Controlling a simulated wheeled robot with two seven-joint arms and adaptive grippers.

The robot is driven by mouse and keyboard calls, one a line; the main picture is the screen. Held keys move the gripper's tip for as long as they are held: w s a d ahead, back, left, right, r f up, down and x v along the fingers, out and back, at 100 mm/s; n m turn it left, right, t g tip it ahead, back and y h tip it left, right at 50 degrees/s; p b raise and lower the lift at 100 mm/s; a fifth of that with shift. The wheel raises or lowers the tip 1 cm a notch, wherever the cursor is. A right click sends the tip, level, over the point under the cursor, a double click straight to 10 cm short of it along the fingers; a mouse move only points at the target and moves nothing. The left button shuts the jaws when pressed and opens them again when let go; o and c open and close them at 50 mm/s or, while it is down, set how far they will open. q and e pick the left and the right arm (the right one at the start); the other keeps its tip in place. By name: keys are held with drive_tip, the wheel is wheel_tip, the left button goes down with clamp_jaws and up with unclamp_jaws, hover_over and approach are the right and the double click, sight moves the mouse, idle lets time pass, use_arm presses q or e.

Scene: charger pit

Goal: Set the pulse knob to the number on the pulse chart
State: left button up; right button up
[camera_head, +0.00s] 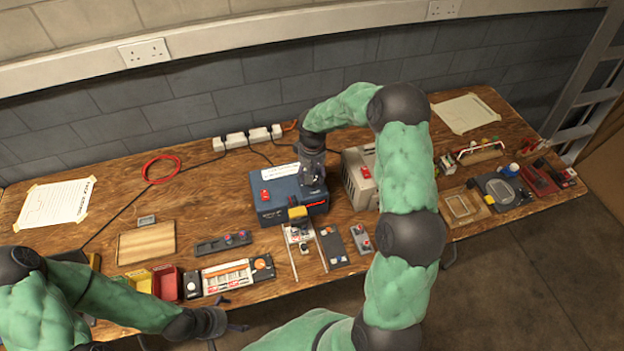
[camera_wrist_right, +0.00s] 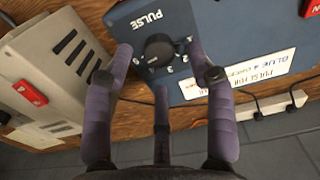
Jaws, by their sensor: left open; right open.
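The blue box (camera_head: 290,207) stands near the middle of the bench, with a red switch on top. In the right wrist view the box face (camera_wrist_right: 225,35) reads PULSE. A round black pulse knob (camera_wrist_right: 159,48) is on that face, ringed by small numbers; its setting is unclear. My right gripper (camera_wrist_right: 158,60) is open, its fingers spread around the knob; contact is unclear. In the head view it (camera_head: 313,184) hides the knob. A white label (camera_wrist_right: 245,75) on the box begins "PULSE", the rest not surely legible. My left gripper (camera_head: 226,327) is open and empty at the bench's front edge.
A grey charger (camera_head: 359,185) stands right of the blue box. Paper sheets lie at left (camera_head: 55,205) and back right (camera_head: 465,113), their text unreadable. A wooden board (camera_head: 146,244), bins and small devices line the front. A white power strip (camera_head: 247,138) lies by the wall.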

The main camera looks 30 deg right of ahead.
drive_tip(key=shift+f, duration=1.35)
clamp_jaws()
